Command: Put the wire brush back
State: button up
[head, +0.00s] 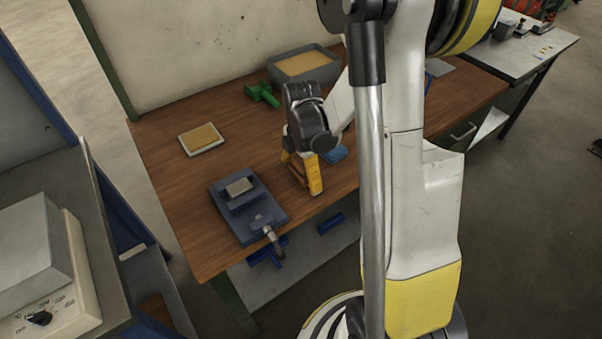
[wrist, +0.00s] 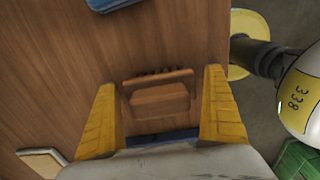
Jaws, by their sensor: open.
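The wire brush (wrist: 158,98) is a brown wooden block with a row of dark bristles along one long side. It lies on the wooden workbench (wrist: 60,70). My gripper (wrist: 160,82) is open, with one yellow finger beyond each end of the brush and a gap on both sides. In the head view my gripper (head: 302,180) is low over the front part of the bench, pointing down. The brush is mostly hidden there by the fingers. I cannot tell how far the fingertips are above the bench top.
A blue vise (head: 248,210) stands left of my gripper. A light tray with a yellowish pad (head: 203,138) lies farther back left. A green object (head: 262,94) and a grey bin (head: 280,80) are at the back. A flat blue item (head: 336,154) lies right of my gripper.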

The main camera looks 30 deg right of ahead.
aim_at(301, 161)
notch_tip(301, 161, up, 12)
jog(key=p, duration=0.4)
jog(key=shift+r, duration=0.15)
jog(key=s+a+r+m+t, duration=0.7)
jog(key=s+a+r+m, duration=0.3)
jog(key=m, duration=0.8)
jog(key=a+r, duration=0.1)
jog(key=a, duration=0.2)
jog(key=shift+s+a+r, duration=0.15)
jog(key=shift+s+a, duration=0.1)
jog(key=shift+s, duration=0.15)
notch_tip(301, 161, down, 3)
jog(key=shift+r+b, duration=0.15)
jog(key=shift+b, duration=1.05)
